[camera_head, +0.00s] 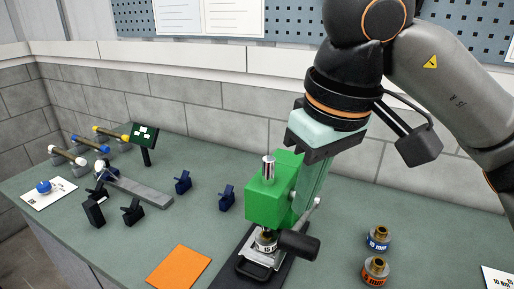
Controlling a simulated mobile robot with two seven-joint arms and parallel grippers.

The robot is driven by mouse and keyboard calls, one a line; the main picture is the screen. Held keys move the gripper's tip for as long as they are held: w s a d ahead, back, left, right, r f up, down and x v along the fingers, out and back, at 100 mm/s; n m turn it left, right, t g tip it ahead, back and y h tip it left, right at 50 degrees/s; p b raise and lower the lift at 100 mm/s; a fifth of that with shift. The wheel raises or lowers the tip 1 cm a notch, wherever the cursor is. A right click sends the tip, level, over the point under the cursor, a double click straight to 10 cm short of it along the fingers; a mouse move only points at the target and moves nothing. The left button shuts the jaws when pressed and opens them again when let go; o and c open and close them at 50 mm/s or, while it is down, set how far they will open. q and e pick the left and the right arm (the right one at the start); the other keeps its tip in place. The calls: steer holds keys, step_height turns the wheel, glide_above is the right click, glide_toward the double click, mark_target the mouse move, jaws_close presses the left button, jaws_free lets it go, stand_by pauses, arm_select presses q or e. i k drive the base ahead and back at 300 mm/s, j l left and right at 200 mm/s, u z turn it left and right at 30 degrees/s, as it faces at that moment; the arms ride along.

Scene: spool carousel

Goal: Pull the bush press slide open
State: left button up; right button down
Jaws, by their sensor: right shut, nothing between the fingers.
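A bush labelled 15 (265,243) stands at the slide, under the press body. My right gripper (312,178) is shut and empty, pointing down close beside the press's upper right. Its fingertips are not clear, and I cannot tell if they touch the press. My left gripper is out of view.
Two labelled bushes, blue (378,238) and orange (375,270), stand right of the press. An orange mat (180,267) lies at front left. Several dark clips, a grey bar (140,187) and spools stand further left. A block wall bounds the back.

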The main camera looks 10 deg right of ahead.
mark_target(272, 262)
steer(key=k, duration=1)
